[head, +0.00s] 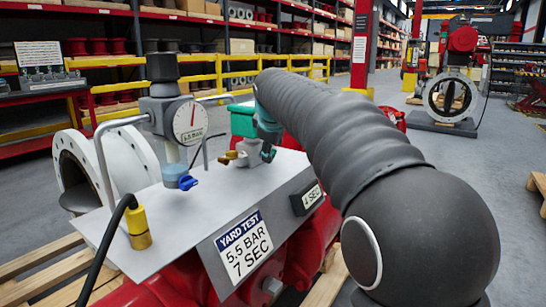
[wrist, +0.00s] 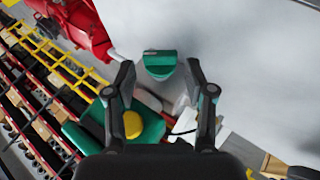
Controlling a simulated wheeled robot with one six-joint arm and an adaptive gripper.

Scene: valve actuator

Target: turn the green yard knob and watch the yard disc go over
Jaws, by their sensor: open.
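The green knob (wrist: 160,64) shows in the wrist view as a short bar handle on a round base. My gripper (wrist: 160,72) is open, with a fingertip on each side of the knob and a visible gap on both sides. In the head view my arm hides most of my gripper, and the knob is hard to pick out near the green valve block (head: 243,119). A white flanged ring with a dark disc (head: 450,98) stands at the right rear under a red actuator. A white flanged pipe (head: 75,165) is at the left. I cannot tell which holds the yard disc.
A grey panel (head: 150,215) carries a gauge (head: 190,122), a blue handle (head: 187,182), a yellow cable plug (head: 138,228), a "YARD TEST 5.5 BAR 7 SEC" sign (head: 243,245) and a "4 SEC" plate (head: 312,195). A bent metal rail (head: 103,165) rises at its left. Open floor lies behind.

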